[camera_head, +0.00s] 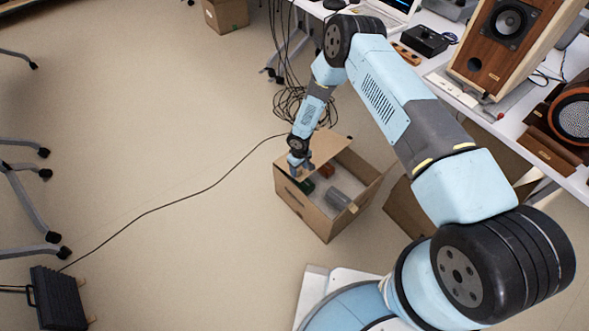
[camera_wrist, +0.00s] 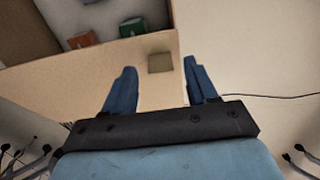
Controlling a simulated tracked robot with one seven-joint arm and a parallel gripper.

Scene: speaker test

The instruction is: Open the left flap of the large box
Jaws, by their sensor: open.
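The large cardboard box (camera_head: 300,207) stands on the floor in the head view, its top at least partly open and things inside. A tan flap (camera_head: 327,146) shows at its upper left side, partly hidden behind my gripper (camera_head: 298,169). My gripper points down at that side of the box. In the wrist view my gripper (camera_wrist: 160,66) is open, its two blue fingers apart with nothing visibly held. A cardboard panel (camera_wrist: 75,90) with a small dark square patch lies beyond and between the fingers. I cannot tell whether the fingers touch it.
Inside the box are a green item (camera_wrist: 132,27), a red item (camera_wrist: 82,40) and a grey cylinder (camera_head: 337,198). A white table (camera_head: 480,112) with speakers stands at right. A cable (camera_head: 180,200) crosses the floor to a black case (camera_head: 58,298). Floor left of the box is mostly clear.

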